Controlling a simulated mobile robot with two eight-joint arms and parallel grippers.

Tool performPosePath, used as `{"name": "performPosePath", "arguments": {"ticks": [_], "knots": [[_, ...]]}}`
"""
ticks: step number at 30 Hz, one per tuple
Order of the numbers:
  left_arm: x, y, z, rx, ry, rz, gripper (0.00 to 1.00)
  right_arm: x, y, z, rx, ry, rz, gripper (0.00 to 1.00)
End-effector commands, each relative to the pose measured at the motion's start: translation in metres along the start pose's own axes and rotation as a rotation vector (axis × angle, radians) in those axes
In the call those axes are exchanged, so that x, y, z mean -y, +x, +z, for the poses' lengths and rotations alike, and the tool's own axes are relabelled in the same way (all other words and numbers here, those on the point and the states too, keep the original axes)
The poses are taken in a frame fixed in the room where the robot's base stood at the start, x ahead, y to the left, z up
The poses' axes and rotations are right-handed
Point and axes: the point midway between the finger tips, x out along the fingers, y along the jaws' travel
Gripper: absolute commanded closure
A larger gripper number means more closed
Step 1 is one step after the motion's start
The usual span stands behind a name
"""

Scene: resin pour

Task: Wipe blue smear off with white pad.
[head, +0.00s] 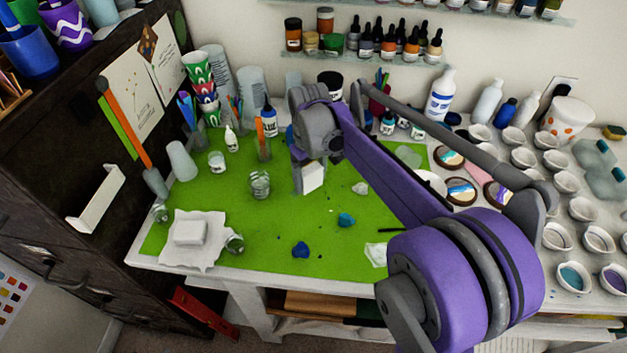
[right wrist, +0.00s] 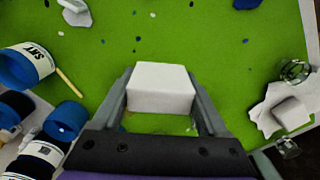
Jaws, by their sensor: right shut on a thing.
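The white pad (head: 313,178) is a small white block held between the fingers of my right gripper (head: 307,184). It also shows squarely between both fingers in the right wrist view (right wrist: 160,88). It is over the green mat (head: 215,190); whether it touches the mat I cannot tell. A dark blue smear (head: 300,250) lies on the mat nearer the front edge, apart from the pad, and a blue patch (right wrist: 246,3) shows at the top of the right wrist view. A teal blob (head: 346,220) lies to its right. My left gripper is not in view.
A clear glass jar (head: 260,184) stands left of the gripper. A white cloth (head: 205,258) with a white block (head: 189,232) lies at the front left. Bottles and cups line the back, and several small bowls (head: 598,238) fill the right. The front middle mat is mostly free.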

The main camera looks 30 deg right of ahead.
Motion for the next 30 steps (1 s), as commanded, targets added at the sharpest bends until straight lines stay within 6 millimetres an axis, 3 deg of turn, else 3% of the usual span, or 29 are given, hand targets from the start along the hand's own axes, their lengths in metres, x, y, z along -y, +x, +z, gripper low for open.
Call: {"name": "performPosePath", "arguments": {"ticks": [10,30], "knots": [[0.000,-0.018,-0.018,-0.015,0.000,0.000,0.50,0.004,-0.032,-0.009,-0.002,-0.002,0.000,0.94],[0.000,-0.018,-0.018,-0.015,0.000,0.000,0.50,0.006,-0.033,-0.008,-0.001,-0.020,0.000,0.94]]}}
